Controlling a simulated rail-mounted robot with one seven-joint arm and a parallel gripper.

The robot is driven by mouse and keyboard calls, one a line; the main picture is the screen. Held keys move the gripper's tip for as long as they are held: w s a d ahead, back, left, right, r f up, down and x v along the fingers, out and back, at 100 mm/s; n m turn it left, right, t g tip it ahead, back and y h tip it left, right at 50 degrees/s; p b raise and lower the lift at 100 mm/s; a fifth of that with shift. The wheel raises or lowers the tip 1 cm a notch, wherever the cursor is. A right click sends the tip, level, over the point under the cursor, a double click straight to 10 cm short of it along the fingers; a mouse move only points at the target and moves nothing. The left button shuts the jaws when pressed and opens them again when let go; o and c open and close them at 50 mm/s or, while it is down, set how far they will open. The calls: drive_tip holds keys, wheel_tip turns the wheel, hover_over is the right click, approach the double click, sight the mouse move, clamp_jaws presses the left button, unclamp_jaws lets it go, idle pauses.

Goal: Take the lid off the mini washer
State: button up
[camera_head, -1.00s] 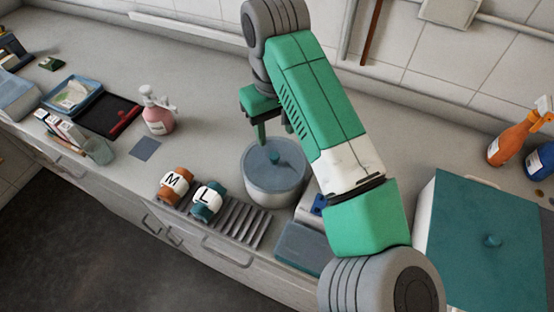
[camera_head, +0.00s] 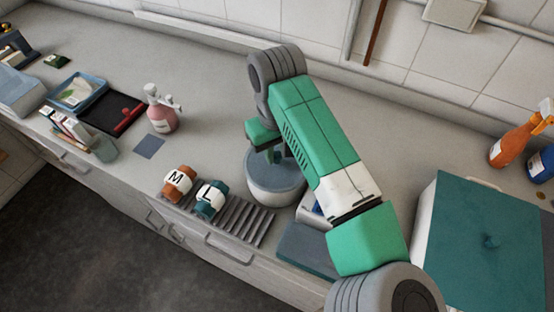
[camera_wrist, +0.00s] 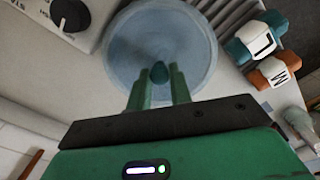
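The likely mini washer is a round pale tub (camera_head: 272,196) on the counter, with a translucent blue round lid (camera_wrist: 120,50). A small teal knob (camera_wrist: 158,72) stands at the lid's centre in the wrist view. The lid sits on the tub. My gripper (camera_wrist: 160,72) is open, just over the lid, with one green finger on each side of the knob; I cannot tell whether they touch it. In the head view my gripper (camera_head: 274,154) covers the knob and part of the lid.
A panel with a black dial (camera_wrist: 70,15) lies beside the tub. A pink pump bottle (camera_head: 161,113) stands left. A large box with a teal lid (camera_head: 470,260) stands right.

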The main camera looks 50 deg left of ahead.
sight(277, 155)
clamp_jaws()
drive_tip(key=shift+r, duration=0.1)
wheel_tip(277, 155, up, 4)
drive_tip(key=shift+d+f+b, duration=0.15)
drive_tip(key=shift+f+b, duration=0.1)
drive_tip(key=shift+b, duration=0.05)
drive_tip(key=s+d, duration=0.4)
drive_tip(key=d, duration=0.3)
drive_tip(key=s+d+r, duration=0.1)
drive_tip(key=s+d, duration=0.2)
drive_tip(key=d, duration=0.3)
drive_tip(key=shift+s+d+r+b, duration=0.2)
drive_tip(key=shift+s+d+b, duration=0.2)
